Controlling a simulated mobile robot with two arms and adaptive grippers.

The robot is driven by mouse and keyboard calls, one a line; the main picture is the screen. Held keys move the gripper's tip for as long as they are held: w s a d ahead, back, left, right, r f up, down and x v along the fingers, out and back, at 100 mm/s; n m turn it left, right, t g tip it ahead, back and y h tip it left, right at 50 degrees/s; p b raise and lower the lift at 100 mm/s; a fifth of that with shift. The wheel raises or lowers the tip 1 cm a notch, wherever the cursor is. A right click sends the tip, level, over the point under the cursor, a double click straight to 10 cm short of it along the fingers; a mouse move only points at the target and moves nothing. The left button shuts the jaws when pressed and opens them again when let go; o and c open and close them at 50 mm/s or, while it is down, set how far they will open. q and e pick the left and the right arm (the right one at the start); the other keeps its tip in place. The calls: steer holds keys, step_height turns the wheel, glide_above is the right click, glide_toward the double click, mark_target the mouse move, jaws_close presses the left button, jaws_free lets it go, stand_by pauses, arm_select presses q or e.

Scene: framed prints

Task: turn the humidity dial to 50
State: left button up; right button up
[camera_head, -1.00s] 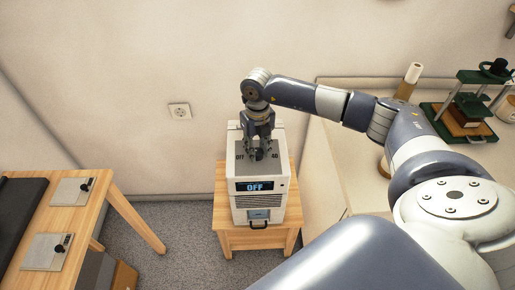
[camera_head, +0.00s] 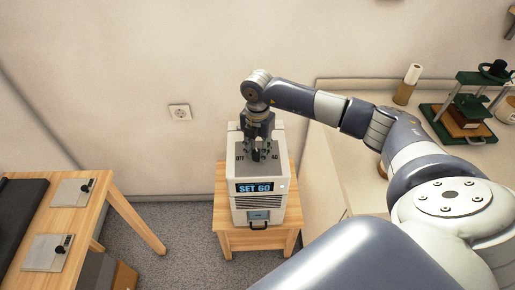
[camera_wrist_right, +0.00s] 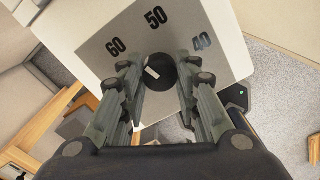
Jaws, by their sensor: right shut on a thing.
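The white humidity unit (camera_head: 240,215) stands on a small wooden stand. Its lit display (camera_head: 255,188) reads "SET 60". My right gripper (camera_head: 257,148) reaches down from above onto the grey top panel. In the right wrist view its fingers (camera_wrist_right: 160,85) are shut on the black dial (camera_wrist_right: 163,70), one on each side. The dial's white mark points up and left, toward the printed 60 (camera_wrist_right: 115,47). The 50 (camera_wrist_right: 155,18) is at the top and the 40 (camera_wrist_right: 202,40) at the right. My left gripper is not in view.
A wooden table (camera_head: 110,195) with two grey plates stands at the left. A pale counter (camera_head: 345,160) at the right carries a green press (camera_head: 465,110) and a paper roll (camera_head: 412,75). A wall socket (camera_head: 180,112) is behind. Grey floor lies between the table and the stand.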

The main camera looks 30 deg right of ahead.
mark_target(257, 152)
steer(key=m+p, duration=0.1)
steer(key=m, duration=0.3)
steer(key=shift+m, duration=0.3)
steer(key=m+p, duration=0.1)
steer(key=m, duration=0.3)
steer(key=shift+m, duration=0.3)
steer(key=o, duration=1.1)
steer(key=shift+r, duration=0.15)
step_height(257, 152, up, 12)
steer(key=shift+f, duration=0.1)
